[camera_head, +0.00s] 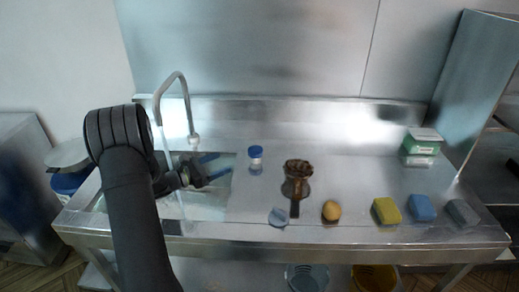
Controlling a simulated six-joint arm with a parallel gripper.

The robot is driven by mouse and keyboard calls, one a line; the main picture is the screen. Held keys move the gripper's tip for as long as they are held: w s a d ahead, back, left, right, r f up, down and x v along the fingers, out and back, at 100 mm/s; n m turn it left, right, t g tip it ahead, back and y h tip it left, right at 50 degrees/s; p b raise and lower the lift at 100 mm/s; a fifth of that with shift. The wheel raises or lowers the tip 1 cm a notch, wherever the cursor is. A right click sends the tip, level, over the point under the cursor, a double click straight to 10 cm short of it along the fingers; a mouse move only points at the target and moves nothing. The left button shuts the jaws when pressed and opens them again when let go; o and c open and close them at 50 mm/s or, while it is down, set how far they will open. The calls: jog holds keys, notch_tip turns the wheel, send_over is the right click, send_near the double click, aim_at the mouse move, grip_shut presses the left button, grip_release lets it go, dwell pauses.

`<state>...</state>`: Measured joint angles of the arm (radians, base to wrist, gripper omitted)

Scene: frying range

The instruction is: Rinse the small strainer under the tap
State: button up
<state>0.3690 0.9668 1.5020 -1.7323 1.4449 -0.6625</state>
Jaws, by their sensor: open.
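The tap (181,82) is a tall curved pipe at the left of the steel counter, its spout end hanging over the sink (212,204). My gripper (213,171) is low over the sink, to the right of the tap's spout, pointing right. It is open, and I see nothing held in it. My arm hides part of the sink.
A blue-lidded jar (255,155) stands near the sink's right edge. A pale round item (279,217), a tan round item (331,210), and yellow (386,210), blue (422,207) and grey (462,212) blocks line the front. A green-and-white box (421,146) stands back right.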

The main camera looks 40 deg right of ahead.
aim_at(260, 148)
jog(key=s+d, duration=0.1)
jog(key=d, duration=0.4)
jog(key=s+d, duration=0.1)
jog(key=d, duration=0.5)
jog(key=s+d, duration=0.1)
jog(key=d, duration=0.5)
jog(key=c, duration=1)
